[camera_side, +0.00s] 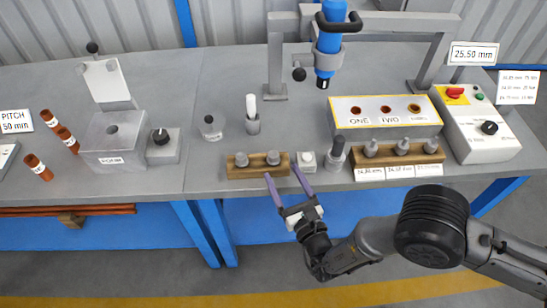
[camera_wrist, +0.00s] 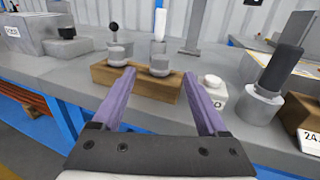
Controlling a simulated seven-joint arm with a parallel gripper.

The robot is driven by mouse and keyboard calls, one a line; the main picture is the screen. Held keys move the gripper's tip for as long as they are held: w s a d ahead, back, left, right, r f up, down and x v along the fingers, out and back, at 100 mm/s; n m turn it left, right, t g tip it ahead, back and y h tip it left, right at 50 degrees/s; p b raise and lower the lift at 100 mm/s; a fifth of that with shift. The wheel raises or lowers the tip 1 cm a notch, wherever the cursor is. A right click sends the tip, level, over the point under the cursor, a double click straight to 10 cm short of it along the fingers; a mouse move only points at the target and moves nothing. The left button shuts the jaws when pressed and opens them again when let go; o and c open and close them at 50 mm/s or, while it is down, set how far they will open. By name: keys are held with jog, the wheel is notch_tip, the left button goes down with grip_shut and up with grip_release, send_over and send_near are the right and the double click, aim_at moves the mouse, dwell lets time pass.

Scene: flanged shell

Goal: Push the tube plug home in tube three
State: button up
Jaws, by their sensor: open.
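The white, yellow-edged panel (camera_side: 368,123) has three copper-rimmed holes. Two read ONE and TWO; the label under the third hole (camera_side: 414,108) is too small to read. I see no plug standing up from it. Two grey stepped plugs, the left one (camera_side: 241,160) and the right one (camera_side: 273,158), stand in a wooden block (camera_side: 257,171). The wrist view also shows the left plug (camera_wrist: 117,58) and the right plug (camera_wrist: 159,66). My gripper (camera_side: 282,173) is open and empty at the block's front, its purple fingers (camera_wrist: 159,72) spread either side of the right plug's line.
A white button box (camera_side: 307,161) and a dark-handled tool (camera_side: 336,155) stand right of the block. Another wooden rack (camera_side: 398,158) holds three grey pieces above size labels. A blue press (camera_side: 329,45) hangs behind. The control box (camera_side: 480,130) is far right.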

aim_at(276, 161)
jog(key=shift+x, duration=3.55)
grip_shut()
